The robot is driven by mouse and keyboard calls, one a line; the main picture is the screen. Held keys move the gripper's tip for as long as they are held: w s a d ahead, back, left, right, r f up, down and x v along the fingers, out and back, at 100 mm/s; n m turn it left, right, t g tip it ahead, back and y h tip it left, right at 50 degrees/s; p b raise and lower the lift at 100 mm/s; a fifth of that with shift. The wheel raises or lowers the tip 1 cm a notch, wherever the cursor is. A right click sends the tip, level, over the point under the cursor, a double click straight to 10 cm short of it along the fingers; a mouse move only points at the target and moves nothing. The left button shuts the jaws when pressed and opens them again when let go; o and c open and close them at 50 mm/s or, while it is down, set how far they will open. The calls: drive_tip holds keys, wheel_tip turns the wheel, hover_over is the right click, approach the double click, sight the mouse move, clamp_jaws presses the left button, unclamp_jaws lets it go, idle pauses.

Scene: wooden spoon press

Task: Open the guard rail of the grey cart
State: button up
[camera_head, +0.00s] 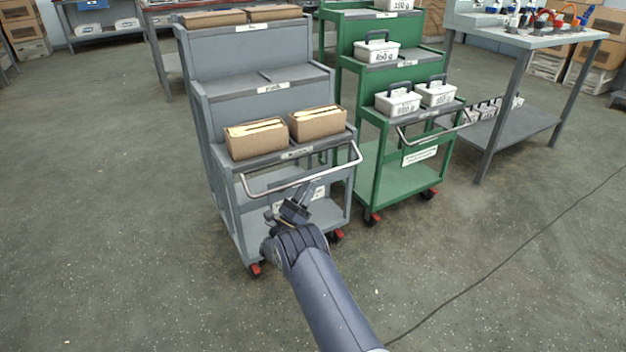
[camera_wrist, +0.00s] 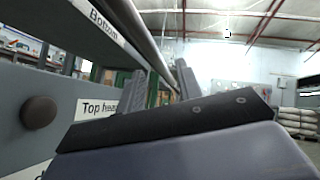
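The grey cart (camera_head: 226,205) stands left of centre, with two open brown boxes on its lower stepped shelf. Its guard rail (camera_head: 305,182), a pale metal bar, spans the cart's front just below that shelf edge and stands out from it. My gripper (camera_head: 303,192) is at the cart's front, close to the rail's middle. In the wrist view, my gripper's two fingers (camera_wrist: 162,82) stand apart with a gap between them, close by a shelf edge labelled "Bottom" (camera_wrist: 106,26). Whether the rail touches a finger cannot be told.
A round brown knob (camera_wrist: 38,112) and a "Top heavy" label (camera_wrist: 97,107), partly hidden, are on the panel in the wrist view. A green cart (camera_head: 372,150) with white boxes stands close on the right. A workbench (camera_head: 520,40) is farther right. Floor at left is clear.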

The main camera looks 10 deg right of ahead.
sight(314, 177)
drive_tip(key=shift+b+x, duration=0.35)
drive_tip(key=shift+x, duration=1.8)
drive_tip(key=shift+c, duration=0.2)
clamp_jaws()
